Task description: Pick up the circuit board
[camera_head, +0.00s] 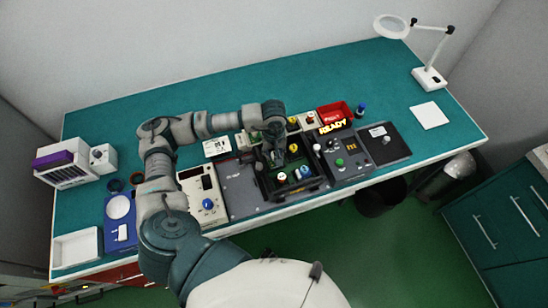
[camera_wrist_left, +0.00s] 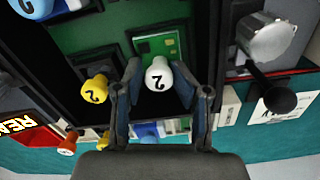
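A small green circuit board (camera_wrist_left: 157,46) with a gold-coloured square shows in the wrist view, inside a dark frame. A white knob marked 2 (camera_wrist_left: 158,75) stands in front of it and hides part of it. My left gripper (camera_wrist_left: 158,80) is open, with one finger on each side of the white knob; I see no clear contact. A larger green surface (camera_wrist_left: 125,18) lies beyond. In the head view my left gripper (camera_head: 277,150) is over the back of the black fixture (camera_head: 312,190), and the small board cannot be told apart there. My right gripper is not in view.
A yellow knob (camera_wrist_left: 95,89) is close to my left finger. A silver knob (camera_wrist_left: 272,40) and black lever stand on the other side. A control box with a READY sign (camera_head: 333,127) adjoins the fixture. The teal bench (camera_head: 365,75) is clear at the back.

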